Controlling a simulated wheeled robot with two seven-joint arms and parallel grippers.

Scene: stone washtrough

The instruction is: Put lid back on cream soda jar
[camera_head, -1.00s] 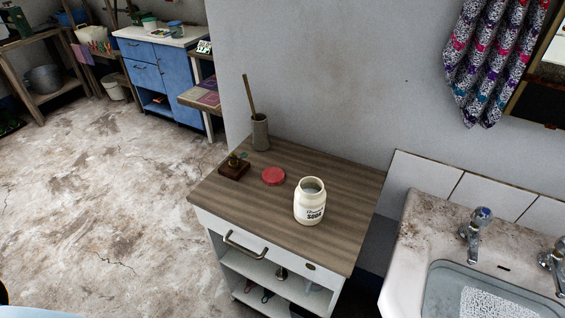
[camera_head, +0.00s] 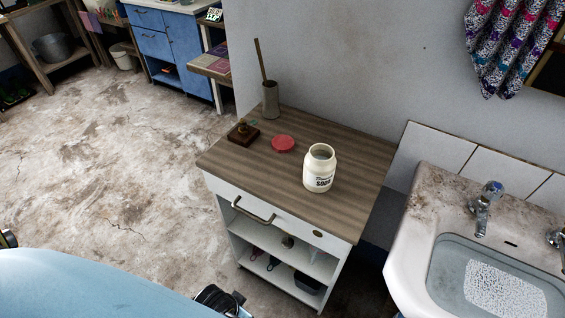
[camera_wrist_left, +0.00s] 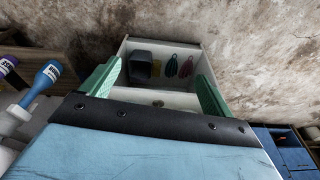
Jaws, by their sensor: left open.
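The cream soda jar (camera_head: 319,172), off-white with dark lettering, stands upright and open on the wooden top of a small white cabinet (camera_head: 340,205). The round red lid (camera_head: 283,143) lies flat on the same top, left of the jar and a little behind it, apart from it. My left arm's blue link fills the bottom left of the head view. In the left wrist view my left gripper (camera_wrist_left: 155,90) has its green fingers wide apart with nothing between them. It is away from jar and lid, neither of which I can make out there. My right gripper is not in view.
A dark wooden block-like object (camera_head: 242,132) and a grey cup (camera_head: 270,100) with a stick stand at the top's back left. A washtrough (camera_head: 415,240) with taps is on the right. The cabinet's front handle (camera_head: 253,210) sticks out. The top's front is clear.

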